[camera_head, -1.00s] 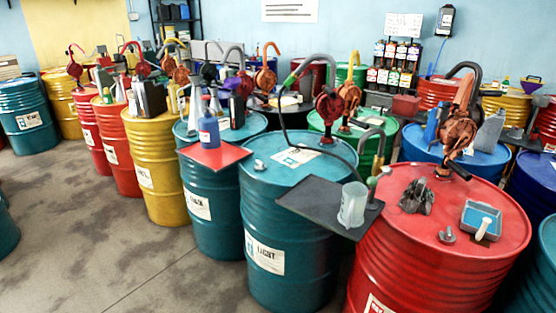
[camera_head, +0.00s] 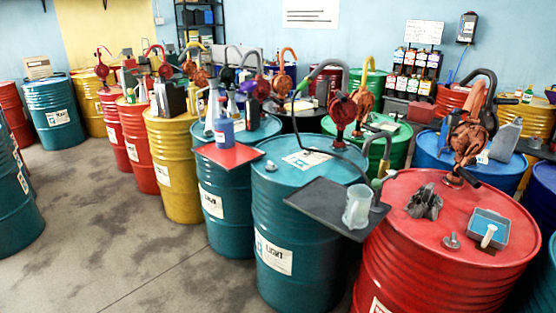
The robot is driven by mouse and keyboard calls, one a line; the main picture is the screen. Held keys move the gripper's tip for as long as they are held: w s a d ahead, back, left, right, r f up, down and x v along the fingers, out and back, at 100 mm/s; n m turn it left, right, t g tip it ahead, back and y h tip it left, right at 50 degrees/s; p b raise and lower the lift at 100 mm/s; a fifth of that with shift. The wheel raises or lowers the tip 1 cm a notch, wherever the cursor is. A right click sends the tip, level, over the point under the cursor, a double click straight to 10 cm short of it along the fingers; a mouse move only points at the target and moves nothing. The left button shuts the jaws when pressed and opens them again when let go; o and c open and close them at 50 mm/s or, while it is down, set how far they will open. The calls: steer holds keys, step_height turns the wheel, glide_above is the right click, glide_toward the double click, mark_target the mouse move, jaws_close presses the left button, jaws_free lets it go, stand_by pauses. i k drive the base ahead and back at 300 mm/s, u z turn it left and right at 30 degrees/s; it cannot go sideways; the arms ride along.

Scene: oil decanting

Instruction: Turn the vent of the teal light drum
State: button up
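The teal light drum (camera_head: 290,215) stands in the middle front, with a white label reading "LIGHT" (camera_head: 273,254) on its side. A small pale vent (camera_head: 271,166) sits on its top near the left rim; its turn position is too small to tell. A dark red hand pump (camera_head: 343,106) with a grey curved spout rises from the back of the lid, and a dark hose bends across the top. A paper sheet (camera_head: 306,158) lies on the lid. My gripper is not in view.
A dark tray (camera_head: 318,204) with a clear jug (camera_head: 357,204) juts out at the light drum's front right. A red drum (camera_head: 440,265) stands close on the right. A red tray (camera_head: 229,155) with a blue bottle (camera_head: 223,128) is at the left. Open floor (camera_head: 130,250) lies left.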

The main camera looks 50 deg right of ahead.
mark_target(272, 166)
steer(key=u, duration=0.1)
steer(key=i, duration=0.95)
steer(key=z, duration=0.05)
